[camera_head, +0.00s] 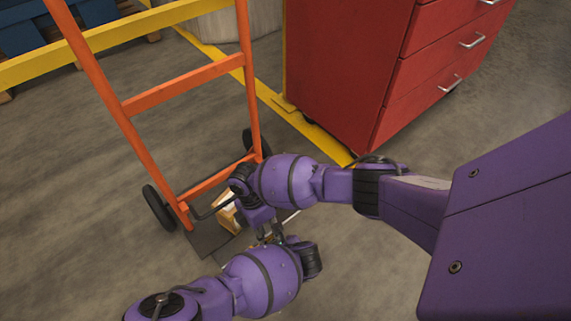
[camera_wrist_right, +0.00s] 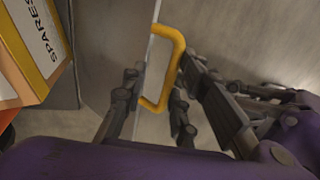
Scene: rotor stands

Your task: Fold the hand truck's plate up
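The orange hand truck (camera_head: 186,85) stands upright at the left of the head view. Its dark plate (camera_head: 203,241) lies low at the floor and is partly hidden by my arms; in the wrist view the grey plate (camera_wrist_right: 108,45) shows with a yellow handle (camera_wrist_right: 177,42) at its edge. A yellow-orange box labelled SPARES (camera_wrist_right: 42,30) is beside the plate's face; it also shows in the head view (camera_head: 229,214). My right gripper (camera_head: 270,236) is at the plate's outer edge. In the wrist view its fingers (camera_wrist_right: 158,85) are apart, with the handle between them. My left gripper does not show clearly.
A red drawer cabinet (camera_head: 345,60) stands behind at the upper right. A yellow line (camera_head: 268,95) runs along the floor past it. A yellow bar (camera_head: 110,38) crosses at the upper left. The floor left of the truck is clear.

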